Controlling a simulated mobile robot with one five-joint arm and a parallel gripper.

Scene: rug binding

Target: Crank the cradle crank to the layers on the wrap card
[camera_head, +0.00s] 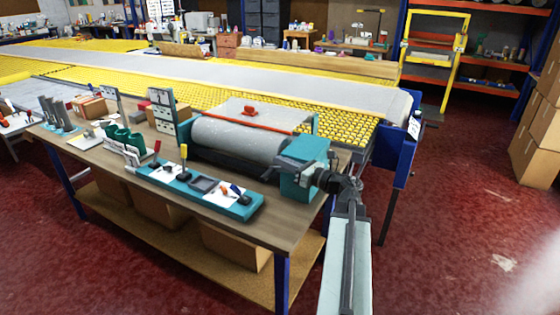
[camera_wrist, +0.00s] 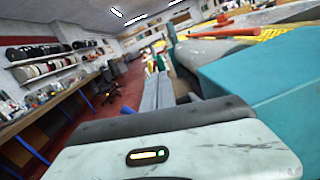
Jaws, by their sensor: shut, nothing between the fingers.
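A grey roll (camera_head: 235,138) lies in a cradle between teal end supports on the workbench. A red bar (camera_head: 250,121) runs along its far side, also seen in the wrist view (camera_wrist: 225,32). The large teal end block (camera_head: 305,165) is at the roll's right end; it fills the right of the wrist view (camera_wrist: 265,75). My gripper (camera_head: 322,179) is shut and empty beside this block's right face. I cannot make out the crank there; dark parts of my wrist overlap that spot.
A teal tray (camera_head: 240,209) with small tools lies along the bench's front. Teal holders (camera_head: 122,138) and another upright card (camera_head: 112,95) stand farther left. The long table with yellow mesh (camera_head: 340,128) is behind. Red floor (camera_head: 455,235) is clear to the right; cardboard boxes (camera_head: 538,140) stand beyond.

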